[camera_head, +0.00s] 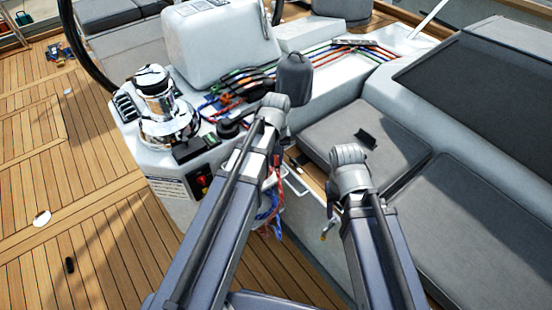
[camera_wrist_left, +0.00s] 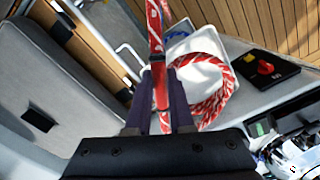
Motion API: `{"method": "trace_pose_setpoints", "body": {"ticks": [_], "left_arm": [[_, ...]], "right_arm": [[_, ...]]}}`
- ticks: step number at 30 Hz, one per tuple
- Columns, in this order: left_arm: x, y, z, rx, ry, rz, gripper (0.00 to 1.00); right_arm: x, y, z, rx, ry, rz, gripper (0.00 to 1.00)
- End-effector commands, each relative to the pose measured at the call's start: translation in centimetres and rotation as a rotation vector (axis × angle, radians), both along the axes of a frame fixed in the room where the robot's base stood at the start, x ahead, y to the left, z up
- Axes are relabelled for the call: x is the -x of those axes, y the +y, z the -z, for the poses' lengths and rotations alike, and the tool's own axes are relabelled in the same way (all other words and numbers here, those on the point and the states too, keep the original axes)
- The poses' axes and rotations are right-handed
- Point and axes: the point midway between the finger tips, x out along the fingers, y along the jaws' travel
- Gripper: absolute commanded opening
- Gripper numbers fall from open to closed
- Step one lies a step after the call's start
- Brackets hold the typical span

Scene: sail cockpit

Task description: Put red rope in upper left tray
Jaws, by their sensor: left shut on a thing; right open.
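The red rope, red with white flecks, shows in the left wrist view (camera_wrist_left: 211,92) as a loop over a white pocket-like tray (camera_wrist_left: 216,47). One strand rises between the dark fingers of my left gripper (camera_wrist_left: 159,95), which is shut on it. A blue rope (camera_wrist_left: 179,31) lies at the same tray. In the head view, red rope (camera_head: 268,215) and blue rope (camera_head: 262,201) hang beside my left forearm, which hides my left fingertips. I cannot tell which tray is the upper left one.
A winch (camera_head: 160,105) stands on the console at the left. A panel with a red knob (camera_wrist_left: 265,68) is beside the tray. Grey cushions (camera_head: 365,150) lie at the right, with a small dark object (camera_head: 366,138) on one. Coloured lines (camera_head: 335,52) run behind.

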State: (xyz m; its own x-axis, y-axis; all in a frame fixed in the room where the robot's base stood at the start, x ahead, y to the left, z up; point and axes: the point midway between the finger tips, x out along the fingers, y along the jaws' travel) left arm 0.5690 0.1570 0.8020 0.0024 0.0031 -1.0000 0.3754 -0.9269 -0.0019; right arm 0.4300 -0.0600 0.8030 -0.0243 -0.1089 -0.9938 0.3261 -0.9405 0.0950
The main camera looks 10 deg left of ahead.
Motion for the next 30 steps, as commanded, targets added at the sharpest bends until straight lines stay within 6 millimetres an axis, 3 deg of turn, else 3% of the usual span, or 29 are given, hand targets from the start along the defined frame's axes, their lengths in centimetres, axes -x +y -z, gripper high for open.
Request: {"method": "trace_pose_setpoints", "body": {"ticks": [30], "left_arm": [[0.0, 0.0, 2.5, 0.0, 0.0, 0.0, 0.0]], "right_arm": [[0.0, 0.0, 2.5, 0.0, 0.0, 0.0, 0.5]]}}
